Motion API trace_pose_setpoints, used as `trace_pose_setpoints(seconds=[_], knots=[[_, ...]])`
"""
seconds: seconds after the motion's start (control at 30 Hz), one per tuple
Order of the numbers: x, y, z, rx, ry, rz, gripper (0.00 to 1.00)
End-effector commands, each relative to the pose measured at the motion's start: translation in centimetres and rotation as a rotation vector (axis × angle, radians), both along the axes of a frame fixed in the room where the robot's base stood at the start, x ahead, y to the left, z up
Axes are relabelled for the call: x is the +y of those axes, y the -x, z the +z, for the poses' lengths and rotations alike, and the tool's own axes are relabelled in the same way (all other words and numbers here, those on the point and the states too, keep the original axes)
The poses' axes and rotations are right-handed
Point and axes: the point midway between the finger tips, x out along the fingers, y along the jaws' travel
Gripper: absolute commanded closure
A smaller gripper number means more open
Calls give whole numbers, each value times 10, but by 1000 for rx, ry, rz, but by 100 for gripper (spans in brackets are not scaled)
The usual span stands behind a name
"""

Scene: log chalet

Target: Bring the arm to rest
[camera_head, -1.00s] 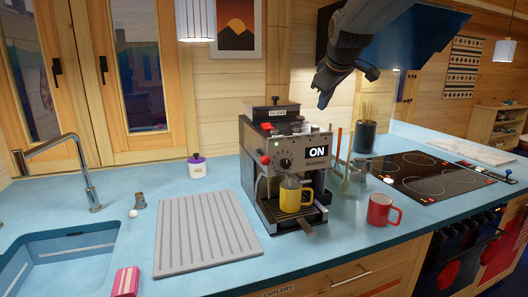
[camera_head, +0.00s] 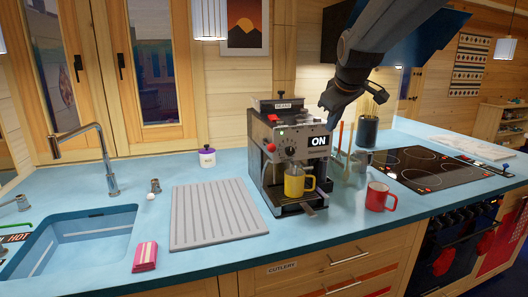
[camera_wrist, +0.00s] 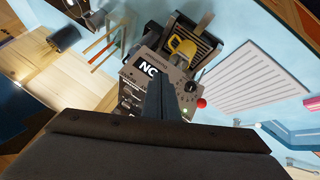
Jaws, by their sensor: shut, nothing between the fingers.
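My gripper (camera_head: 328,108) is at the end of my dark arm, which reaches down from the upper right. It hangs beside the upper right of the coffee machine, near its ON display; I cannot tell the exact gap. In the wrist view its fingers (camera_wrist: 172,98) are together with nothing between them, and the machine lies beyond them. The coffee machine (camera_head: 286,133) stands on the blue counter with a red knob and a green light. A yellow mug (camera_head: 294,186) sits under its spout, and also shows in the wrist view (camera_wrist: 184,47).
A red mug (camera_head: 378,197) stands right of the machine, near a metal jug (camera_head: 359,167) and a dark utensil pot (camera_head: 367,130). The hob (camera_head: 432,167) is further right. A ribbed grey mat (camera_head: 215,215) and the sink (camera_head: 75,245) lie left. A blue hood (camera_head: 425,40) is behind my arm.

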Motion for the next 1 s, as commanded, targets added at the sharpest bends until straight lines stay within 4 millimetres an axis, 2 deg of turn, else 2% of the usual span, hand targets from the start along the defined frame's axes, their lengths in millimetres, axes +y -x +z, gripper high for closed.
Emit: trace_pose_setpoints(seconds=[0.27,0.37,0.5,0.6,0.7,0.83,0.9,1.0], knots=[[2,54,-81,132,-88,-114,100],[2,89,-123,205,-131,-184,100],[3,158,-190,330,-195,-320,100],[3,209,-230,411,-230,-418,100],[3,253,-259,477,-254,-503,100],[3,292,-282,530,-271,-578,100],[3,304,-288,545,-275,-601,100],[3,311,-291,554,-278,-615,100]])
